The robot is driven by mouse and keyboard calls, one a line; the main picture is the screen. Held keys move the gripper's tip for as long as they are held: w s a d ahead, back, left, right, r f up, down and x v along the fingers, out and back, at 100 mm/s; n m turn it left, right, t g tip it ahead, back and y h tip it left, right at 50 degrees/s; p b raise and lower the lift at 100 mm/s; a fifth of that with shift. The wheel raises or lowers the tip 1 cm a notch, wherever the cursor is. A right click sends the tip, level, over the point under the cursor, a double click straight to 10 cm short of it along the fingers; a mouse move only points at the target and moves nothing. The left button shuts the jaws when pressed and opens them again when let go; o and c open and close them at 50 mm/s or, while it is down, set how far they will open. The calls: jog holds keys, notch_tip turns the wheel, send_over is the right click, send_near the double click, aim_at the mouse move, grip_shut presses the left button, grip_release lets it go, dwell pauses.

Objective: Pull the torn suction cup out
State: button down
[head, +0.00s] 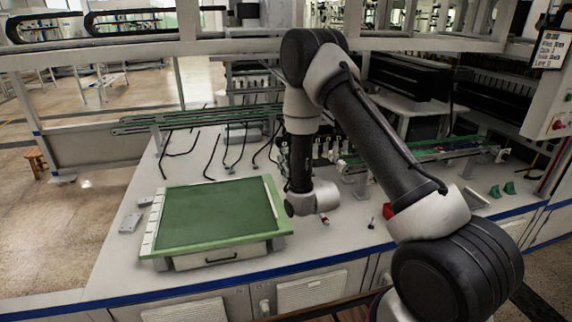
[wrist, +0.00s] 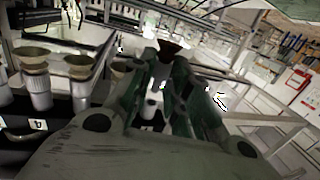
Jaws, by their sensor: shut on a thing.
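In the wrist view my gripper (wrist: 168,76) is shut, its dark green fingers closed around a suction cup (wrist: 170,47) with a dark brown, flared lip. A pale, shiny part shows lower between the fingers. Whether the lip is torn, and whether the cup is still seated on a fitting, I cannot tell. To the left stand other tan suction cups on silver stems, one at the far left (wrist: 34,60) and one nearer my gripper (wrist: 80,66). In the head view my arm hides the gripper and the held cup.
A green-topped panel (head: 218,215) lies on the white bench (head: 110,240) left of my arm. Thin black hooked rods (head: 212,155) stand behind it. A green rail (head: 440,150) runs at the back right. Small green pieces (head: 502,189) sit at the right.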

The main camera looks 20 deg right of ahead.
jog(key=shift+f, duration=1.7)
jog(key=shift+a, duration=0.15)
